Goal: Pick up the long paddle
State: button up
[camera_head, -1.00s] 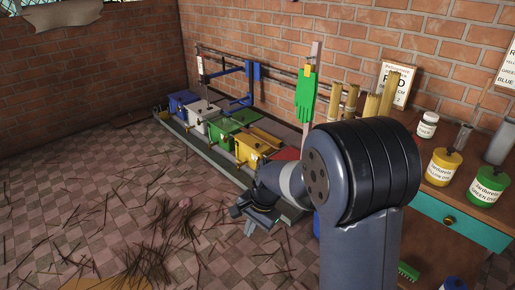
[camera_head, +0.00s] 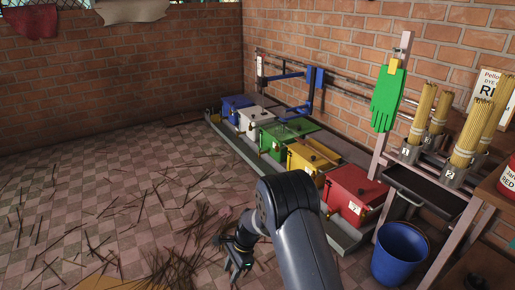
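I cannot pick out a long paddle for certain. A blue jointed bracket (camera_head: 312,92) stands over the row of vats by the back wall, and a thin upright rod with a white label (camera_head: 261,68) hangs at its left end. Long thin rails run along the brick wall behind it. My gripper (camera_head: 238,262) points down over the tiled floor, left of and in front of the vats, apart from them. It is small and dark, and I cannot tell whether its fingers are open or shut. I see nothing held in it.
Blue, white, green, yellow and red (camera_head: 352,197) vats stand in a long tray (camera_head: 243,155). A blue bucket (camera_head: 399,255) and a rack with incense bundles (camera_head: 422,113) and a green glove (camera_head: 387,97) are at right. Loose sticks (camera_head: 185,250) litter the open floor at left.

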aim_at(300, 140)
jog(key=i+j+u, duration=0.15)
jog(key=i+u, duration=0.2)
jog(key=i, duration=0.5)
jog(key=i+l+u, duration=0.1)
jog(key=i+u, duration=0.25)
jog(key=i, duration=0.55)
jog(key=i+j+z, duration=0.1)
jog(key=i+z, duration=0.35)
jog(key=i+j+z, duration=0.4)
jog(key=i, duration=0.2)
jog(key=i+z, duration=0.15)
jog(key=z, duration=0.35)
jog(key=i+z, duration=0.15)
jog(key=z, duration=0.3)
jog(key=i+z, duration=0.15)
jog(key=z, duration=0.35)
jog(key=i+j+z, duration=0.1)
jog(key=z, duration=0.35)
jog(key=i+j+z, duration=0.2)
jog(key=z, duration=0.25)
jog(key=i+j+z, duration=0.15)
jog(key=j+z, duration=0.25)
jog(key=l, duration=0.1)
